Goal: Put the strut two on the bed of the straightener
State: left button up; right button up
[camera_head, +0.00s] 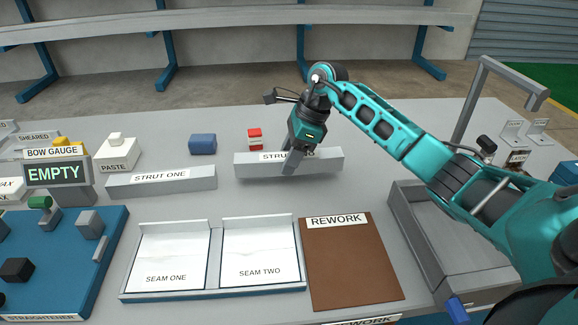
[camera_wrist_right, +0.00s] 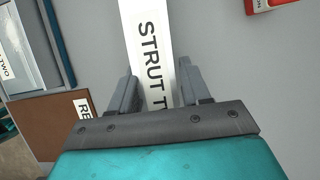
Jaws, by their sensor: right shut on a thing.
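Strut two (camera_head: 318,162) is a long light-grey bar with a white label, behind the seam tray in the head view. My right gripper (camera_head: 290,160) is shut on it near its middle, hiding part of the label. In the right wrist view the strut (camera_wrist_right: 147,45) runs between the two fingers of the gripper (camera_wrist_right: 153,92). I cannot tell whether the strut touches the table. The straightener (camera_head: 60,250) is a blue plate with grey and black blocks at the far left front, partly cut off. My left gripper is not in view.
Strut one (camera_head: 160,181) lies left of strut two. The seam tray (camera_head: 215,293) and brown rework mat (camera_head: 350,265) are in front. The bow gauge (camera_head: 57,172) reads EMPTY. A blue block (camera_head: 202,144) and a red-and-white block (camera_head: 255,139) stand behind. A grey bin (camera_head: 450,240) is at right.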

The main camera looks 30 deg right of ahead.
jog(key=shift+f, duration=1.25)
jog(key=shift+f, duration=0.2)
jog(key=o, duration=1.3)
jog(key=shift+c, duration=0.2)
jog(key=shift+r, duration=0.15)
